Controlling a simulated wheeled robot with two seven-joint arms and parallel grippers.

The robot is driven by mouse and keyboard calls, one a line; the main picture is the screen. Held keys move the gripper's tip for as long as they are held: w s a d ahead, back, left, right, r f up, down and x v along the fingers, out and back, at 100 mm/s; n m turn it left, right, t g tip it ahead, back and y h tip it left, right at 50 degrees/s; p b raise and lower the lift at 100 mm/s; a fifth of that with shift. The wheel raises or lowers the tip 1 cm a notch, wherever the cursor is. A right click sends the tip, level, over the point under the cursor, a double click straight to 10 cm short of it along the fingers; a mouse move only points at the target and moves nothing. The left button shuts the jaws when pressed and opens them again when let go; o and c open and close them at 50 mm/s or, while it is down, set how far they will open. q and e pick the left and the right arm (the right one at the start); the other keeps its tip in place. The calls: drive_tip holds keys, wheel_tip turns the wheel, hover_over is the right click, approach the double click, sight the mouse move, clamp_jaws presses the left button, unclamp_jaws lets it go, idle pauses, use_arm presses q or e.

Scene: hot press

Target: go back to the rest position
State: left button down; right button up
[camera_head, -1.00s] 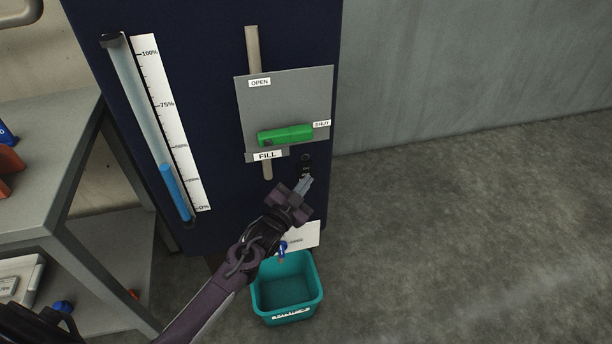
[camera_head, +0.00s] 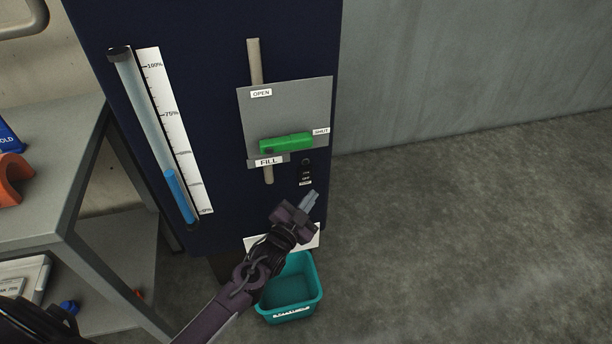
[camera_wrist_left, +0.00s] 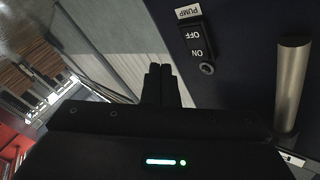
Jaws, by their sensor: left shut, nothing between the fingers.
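My left gripper (camera_head: 310,200) is in front of the lower part of the dark blue machine (camera_head: 210,60), just below the small black pump switch (camera_head: 306,171). Its fingers are shut with nothing between them and appear apart from the switch. In the left wrist view the shut fingers (camera_wrist_left: 160,84) show at the middle, and the switch (camera_wrist_left: 198,42), marked PUMP, OFF and ON, is beyond them to the upper right. My right gripper is not in view.
A green handle (camera_head: 286,142) lies across a grey plate marked OPEN, SHUT and FILL. A blue column stands low in the gauge tube (camera_head: 140,115). A teal bin (camera_head: 290,290) is on the floor below my arm. A grey shelf (camera_head: 60,190) stands left. Floor at right is clear.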

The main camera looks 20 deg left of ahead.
use_arm(q)
drive_tip(key=shift+s+d+r+p, duration=0.1)
drive_tip(key=shift+s+d+p, duration=0.3)
drive_tip(key=shift+s, duration=0.3)
